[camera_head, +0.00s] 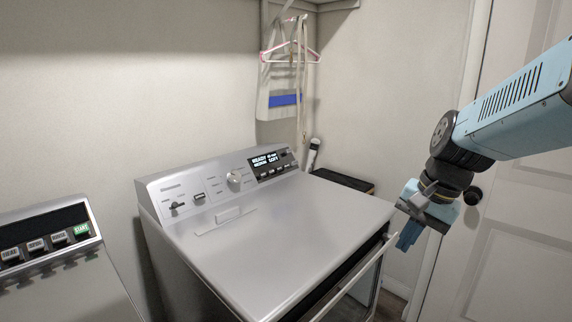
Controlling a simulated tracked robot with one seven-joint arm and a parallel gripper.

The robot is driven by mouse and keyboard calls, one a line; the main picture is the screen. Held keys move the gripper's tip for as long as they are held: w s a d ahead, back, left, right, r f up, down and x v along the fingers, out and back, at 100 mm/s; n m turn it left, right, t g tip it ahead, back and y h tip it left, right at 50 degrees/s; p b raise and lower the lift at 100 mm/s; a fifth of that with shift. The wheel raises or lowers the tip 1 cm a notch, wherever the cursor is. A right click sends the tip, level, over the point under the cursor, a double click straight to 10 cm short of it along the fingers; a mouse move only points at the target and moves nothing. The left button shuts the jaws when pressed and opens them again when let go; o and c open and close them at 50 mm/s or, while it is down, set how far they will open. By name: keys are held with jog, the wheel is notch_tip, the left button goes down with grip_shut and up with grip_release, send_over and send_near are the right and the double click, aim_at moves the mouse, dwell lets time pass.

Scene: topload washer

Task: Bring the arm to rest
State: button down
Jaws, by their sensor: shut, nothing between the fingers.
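My light-blue arm comes in from the right edge and bends down at a dark wrist joint. My gripper (408,238) points downward, shut and empty, in front of the white door. In the picture it lies just right of the silver washer's (285,235) right front corner. I cannot tell from this one view how far the gripper is from the washer. The washer's top lid is shut, and its display is lit.
A second appliance (60,275) with a lit green button stands at the left. An ironing board (275,75) and a pink hanger (290,53) hang on the wall. A white door (515,225) stands at the right. A handle bar (345,285) runs along the washer's front.

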jog(key=s+r+n+t+h, duration=0.2)
jog(key=s+r+n+t, duration=0.2)
jog(key=r+n, duration=0.2)
jog(key=shift+s+d+r+n+h, duration=0.2)
jog(key=shift+s+r+n+h, duration=0.15)
jog(key=shift+n, duration=0.45)
